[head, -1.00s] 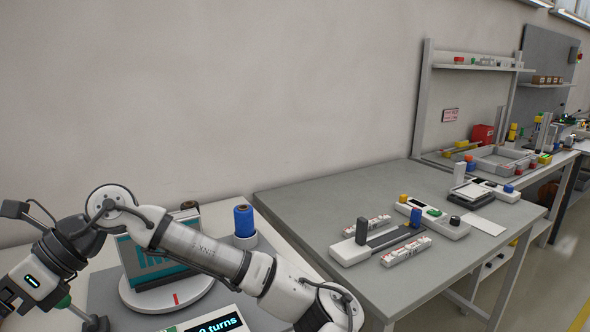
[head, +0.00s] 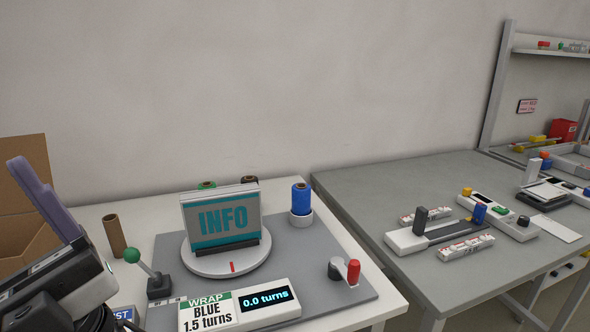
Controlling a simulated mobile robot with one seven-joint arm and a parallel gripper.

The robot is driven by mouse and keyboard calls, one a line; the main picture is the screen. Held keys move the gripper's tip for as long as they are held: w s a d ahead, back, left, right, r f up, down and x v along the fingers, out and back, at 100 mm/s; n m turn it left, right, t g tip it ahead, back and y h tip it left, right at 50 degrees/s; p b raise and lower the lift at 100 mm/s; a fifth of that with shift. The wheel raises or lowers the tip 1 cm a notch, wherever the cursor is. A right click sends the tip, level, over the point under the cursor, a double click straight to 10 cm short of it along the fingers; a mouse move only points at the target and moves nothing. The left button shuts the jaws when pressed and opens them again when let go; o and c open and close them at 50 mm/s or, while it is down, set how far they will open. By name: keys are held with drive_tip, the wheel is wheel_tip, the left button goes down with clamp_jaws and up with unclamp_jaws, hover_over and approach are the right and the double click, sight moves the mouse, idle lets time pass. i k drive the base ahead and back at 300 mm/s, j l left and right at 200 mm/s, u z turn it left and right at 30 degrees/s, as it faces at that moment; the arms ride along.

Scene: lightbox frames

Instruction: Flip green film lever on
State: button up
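The green-knobbed lever (head: 132,256) stands at the left front of the grey mat. Its stem leans up and to the left from a dark base (head: 159,287). My gripper (head: 42,200) is at the lower left edge of the head view, left of the lever and apart from it in the picture. One long lavender finger shows, pointing up; the other finger is not clearly seen, so its opening cannot be told. A turntable (head: 225,264) holds an upright INFO panel (head: 222,222). A display box (head: 240,305) reads "WRAP BLUE 1.5 turns" and "0.0 turns".
A blue film roll (head: 301,199) stands behind right of the turntable. A red-handled crank (head: 353,272) is at the mat's right. A brown tube (head: 115,235) and an open cardboard box (head: 25,200) are at the left. A second grey table (head: 380,190) with devices stands to the right.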

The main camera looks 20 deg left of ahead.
sight(131, 256)
drive_tip(key=j+u, duration=0.1)
drive_tip(key=u, duration=0.25)
drive_tip(key=k+j+u, duration=0.1)
drive_tip(key=u, duration=0.3)
drive_tip(key=j+u, duration=0.1)
drive_tip(key=u, duration=0.25)
